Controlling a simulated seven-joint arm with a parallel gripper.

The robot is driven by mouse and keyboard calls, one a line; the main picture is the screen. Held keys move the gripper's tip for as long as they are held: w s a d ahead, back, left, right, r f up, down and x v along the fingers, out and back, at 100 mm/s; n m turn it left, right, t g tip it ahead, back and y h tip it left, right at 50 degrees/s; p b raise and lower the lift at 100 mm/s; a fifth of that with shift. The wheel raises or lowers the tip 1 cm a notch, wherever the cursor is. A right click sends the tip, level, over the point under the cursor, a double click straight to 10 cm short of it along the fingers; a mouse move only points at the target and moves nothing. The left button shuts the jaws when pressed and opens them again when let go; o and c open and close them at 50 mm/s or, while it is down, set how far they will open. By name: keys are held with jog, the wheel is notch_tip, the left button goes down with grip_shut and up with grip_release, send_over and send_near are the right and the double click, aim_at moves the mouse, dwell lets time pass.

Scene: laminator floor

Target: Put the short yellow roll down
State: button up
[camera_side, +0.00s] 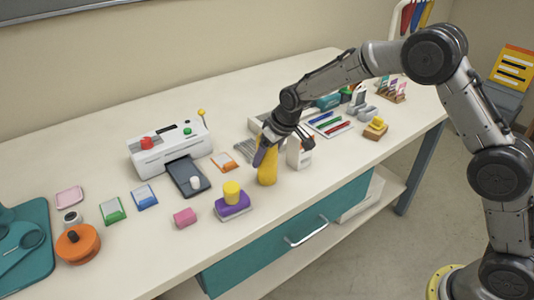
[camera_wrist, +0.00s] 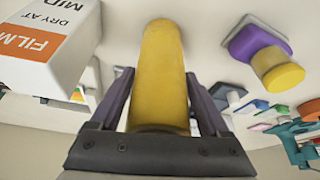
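A yellow roll (camera_side: 267,170) stands roughly upright at my gripper (camera_side: 268,150) in the side view. In the wrist view the yellow roll (camera_wrist: 161,75) runs away between the two purple-lined fingers of my gripper (camera_wrist: 160,74), whose tips press against its sides. My gripper is shut on it. The roll's lower end is at or just over the white table; I cannot tell if it touches. Another, shorter-looking yellow cylinder (camera_side: 232,190) sits on a purple block left of my gripper; it also shows in the wrist view (camera_wrist: 284,77).
A white film box (camera_side: 300,155) stands close to the right of the roll. The purple block (camera_side: 233,207) is to its left, with a pink block (camera_side: 185,217) further left. A white laminator (camera_side: 167,146) stands behind. The table's front edge is close; some bare tabletop lies around the roll.

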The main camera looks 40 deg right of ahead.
jog(key=shift+o, duration=1.2)
jog(key=v, duration=1.2)
jog(key=shift+r, duration=0.3)
jog(key=s+d+r+m, duration=0.1)
jog(key=s+d+r, duration=0.25)
jog(key=s, duration=0.55)
jog(key=s+d+r, duration=0.2)
jog(key=s+r, duration=0.2)
jog(key=s, duration=0.5)
jog(key=s+d+f, duration=0.1)
jog(key=s, duration=0.7)
jog(key=s+d+f+m+t, duration=0.1)
jog(key=s+f, duration=0.1)
jog(key=s, duration=0.7)
jog(key=shift+d+f+h, duration=0.2)
jog(key=shift+d+h, duration=0.15)
jog(key=shift+h, duration=0.05)
